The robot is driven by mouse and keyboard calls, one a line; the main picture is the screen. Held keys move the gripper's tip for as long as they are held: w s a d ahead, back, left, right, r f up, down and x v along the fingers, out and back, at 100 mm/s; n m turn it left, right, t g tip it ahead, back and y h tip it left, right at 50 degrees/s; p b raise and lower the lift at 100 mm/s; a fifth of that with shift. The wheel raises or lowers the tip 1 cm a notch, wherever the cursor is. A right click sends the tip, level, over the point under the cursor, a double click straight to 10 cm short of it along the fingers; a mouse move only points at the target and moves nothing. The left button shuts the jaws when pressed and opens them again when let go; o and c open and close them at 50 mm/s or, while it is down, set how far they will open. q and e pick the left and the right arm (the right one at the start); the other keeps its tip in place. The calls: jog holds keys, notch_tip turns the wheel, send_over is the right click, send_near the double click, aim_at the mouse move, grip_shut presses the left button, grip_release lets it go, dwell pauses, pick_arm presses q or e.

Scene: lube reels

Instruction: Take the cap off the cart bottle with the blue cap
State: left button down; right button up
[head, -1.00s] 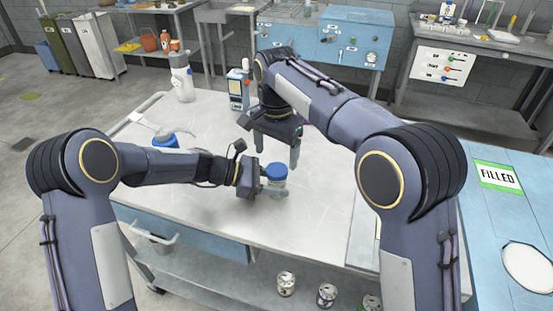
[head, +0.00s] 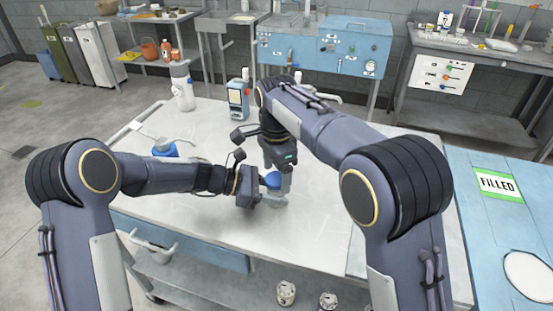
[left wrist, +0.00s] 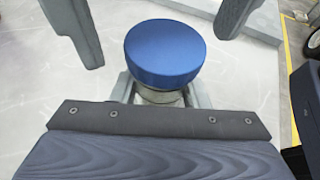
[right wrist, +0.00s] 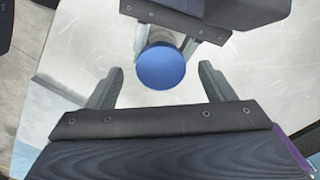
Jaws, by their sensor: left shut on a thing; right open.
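The cart bottle (left wrist: 160,97) stands upright on the white cart top, a small clear-grey body under a wide blue cap (head: 273,180). My left gripper (head: 268,200) comes in from the left and is shut on the bottle's body, below the cap. The cap is on the bottle and shows whole in the left wrist view (left wrist: 164,53). My right gripper (right wrist: 161,70) points down from above, open, with its fingers on either side of the cap (right wrist: 161,66) and gaps between. In the head view the right gripper partly hides the bottle.
A blue item (head: 165,150) with a pale-handled tool lies at the cart's left. A blue surface with a FILLED label (head: 497,184) is at the right. The cart top around the bottle is clear.

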jog(key=shift+f, duration=0.5)
jog(key=shift+c, duration=0.4)
jog(key=c, duration=1.1)
jog(key=n, duration=0.6)
jog(key=shift+n, duration=0.3)
jog(key=n, duration=0.5)
jog(key=shift+n, duration=0.3)
jog(key=n, duration=0.2)
jog(key=shift+n, duration=0.3)
pick_arm(q)
jog(key=shift+a, duration=0.1)
pick_arm(e)
jog(key=n, duration=0.5)
jog(key=shift+r, duration=0.1)
jog(key=n, duration=0.6)
